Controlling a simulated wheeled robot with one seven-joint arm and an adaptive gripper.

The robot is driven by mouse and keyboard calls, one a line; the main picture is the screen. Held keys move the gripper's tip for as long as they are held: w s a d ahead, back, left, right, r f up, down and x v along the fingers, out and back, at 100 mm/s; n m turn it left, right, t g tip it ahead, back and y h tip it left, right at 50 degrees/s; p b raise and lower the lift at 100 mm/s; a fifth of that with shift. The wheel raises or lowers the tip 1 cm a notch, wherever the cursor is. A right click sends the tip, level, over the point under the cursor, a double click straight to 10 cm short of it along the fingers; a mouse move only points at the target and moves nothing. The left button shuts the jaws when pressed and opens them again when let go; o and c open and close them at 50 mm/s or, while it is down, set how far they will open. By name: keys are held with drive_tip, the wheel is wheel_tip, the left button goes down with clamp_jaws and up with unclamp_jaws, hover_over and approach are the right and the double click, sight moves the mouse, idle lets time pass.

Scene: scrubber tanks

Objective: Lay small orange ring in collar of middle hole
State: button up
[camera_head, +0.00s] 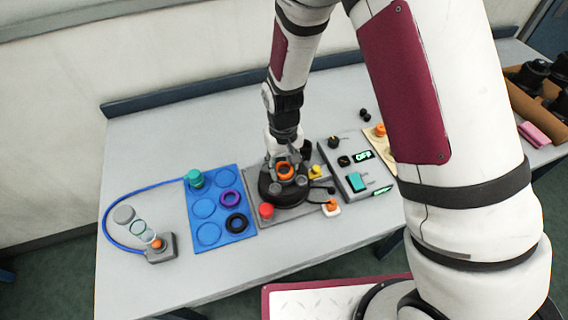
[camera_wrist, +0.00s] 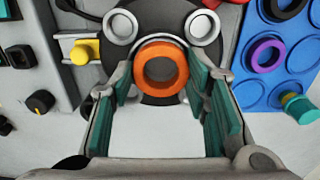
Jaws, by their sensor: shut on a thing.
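The small orange ring (camera_wrist: 161,68) is between the fingertips of my gripper (camera_wrist: 160,76), which is shut on it. In the head view the ring (camera_head: 285,171) shows at the end of my gripper (camera_head: 284,161), over the round black tank top (camera_head: 284,197). Two grey round collars, one to the left (camera_wrist: 120,27) and one to the right (camera_wrist: 204,27), show beyond the ring in the wrist view. The middle hole is not clearly visible; the ring and fingers cover that area. I cannot tell whether the ring touches the tank.
A blue tray (camera_head: 218,174) holds a purple ring (camera_head: 230,198), a black ring (camera_head: 237,223) and a teal knob (camera_head: 194,178). A red knob (camera_head: 266,211) and a yellow knob (camera_head: 317,171) flank the tank. A control panel (camera_head: 349,150) stands right. The table's back left is clear.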

drive_tip(key=o, duration=1.4)
drive_tip(key=shift+c, duration=0.2)
drive_tip(key=shift+o, duration=0.4)
drive_tip(key=o, duration=0.7)
drive_tip(key=shift+o, duration=0.2)
wheel_tip(320, 180, up, 7)
drive_tip(key=p, duration=0.2)
